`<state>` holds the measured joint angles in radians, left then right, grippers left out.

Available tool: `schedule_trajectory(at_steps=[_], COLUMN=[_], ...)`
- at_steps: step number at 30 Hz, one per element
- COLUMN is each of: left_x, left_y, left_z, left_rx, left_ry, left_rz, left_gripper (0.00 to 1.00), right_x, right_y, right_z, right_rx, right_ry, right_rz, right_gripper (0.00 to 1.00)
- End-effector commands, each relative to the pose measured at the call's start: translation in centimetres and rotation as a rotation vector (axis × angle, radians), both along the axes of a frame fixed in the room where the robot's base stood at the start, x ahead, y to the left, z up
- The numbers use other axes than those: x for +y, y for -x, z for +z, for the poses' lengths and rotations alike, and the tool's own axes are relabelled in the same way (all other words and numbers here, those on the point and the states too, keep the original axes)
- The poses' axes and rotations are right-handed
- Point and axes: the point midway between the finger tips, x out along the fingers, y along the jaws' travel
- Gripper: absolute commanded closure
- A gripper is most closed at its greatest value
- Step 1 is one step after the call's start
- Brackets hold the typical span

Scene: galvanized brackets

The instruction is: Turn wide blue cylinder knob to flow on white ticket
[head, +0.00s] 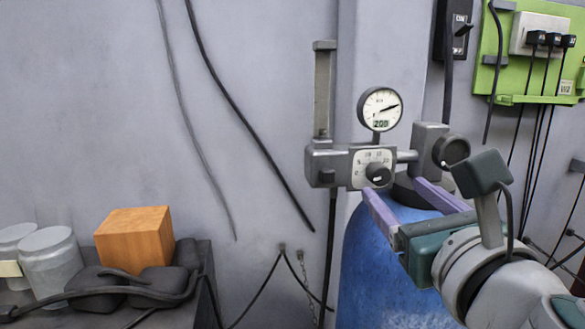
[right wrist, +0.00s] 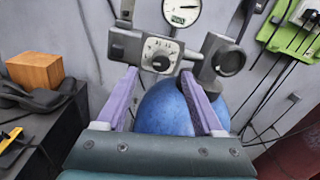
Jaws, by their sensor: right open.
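A wide blue cylinder (head: 385,265) stands below a grey regulator with a round gauge (head: 380,108) that reads about 200. Its black knob (head: 378,174) sits on a pale numbered dial plate; the knob also shows in the right wrist view (right wrist: 160,63). The knob's exact setting is too small to read. My right gripper (head: 393,187) is open and empty, its two purple fingers pointing at the regulator from below right. In the right wrist view the fingers (right wrist: 158,76) straddle the knob's line, apart from it. No white ticket with a readable flow is clear. My left gripper is out of view.
A second black round handle (head: 451,150) is at the regulator's right. A green board (head: 540,99) with plugs and cables hangs at right. An orange box (head: 135,240), black hose gear and grey jars (head: 50,262) stand on the left bench. Loose cables hang on the wall.

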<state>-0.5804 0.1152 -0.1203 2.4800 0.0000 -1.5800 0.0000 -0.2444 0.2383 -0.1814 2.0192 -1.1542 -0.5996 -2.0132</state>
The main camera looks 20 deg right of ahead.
Motion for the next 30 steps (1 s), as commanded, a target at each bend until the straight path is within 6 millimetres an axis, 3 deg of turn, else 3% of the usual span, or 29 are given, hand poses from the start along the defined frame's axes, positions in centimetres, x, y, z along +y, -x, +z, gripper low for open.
schedule_trajectory(at_steps=[3,9,22,30], left_x=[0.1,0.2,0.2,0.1], left_y=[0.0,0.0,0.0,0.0], left_z=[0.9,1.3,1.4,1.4], left_rx=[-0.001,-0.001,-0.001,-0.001], left_ry=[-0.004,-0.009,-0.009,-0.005], left_rz=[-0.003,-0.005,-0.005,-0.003], left_gripper=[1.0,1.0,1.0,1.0], right_x=[-0.8,-1.6,-1.9,-1.9], right_y=[-2.2,-4.8,-5.7,-5.7], right_z=[0.3,0.1,0.0,0.0], right_rx=[-0.001,-0.001,0.0,0.0], right_ry=[-0.002,-0.004,-0.006,-0.006], right_rz=[-0.003,-0.002,-0.001,-0.001], right_gripper=[0.31,0.31,0.31,0.61])
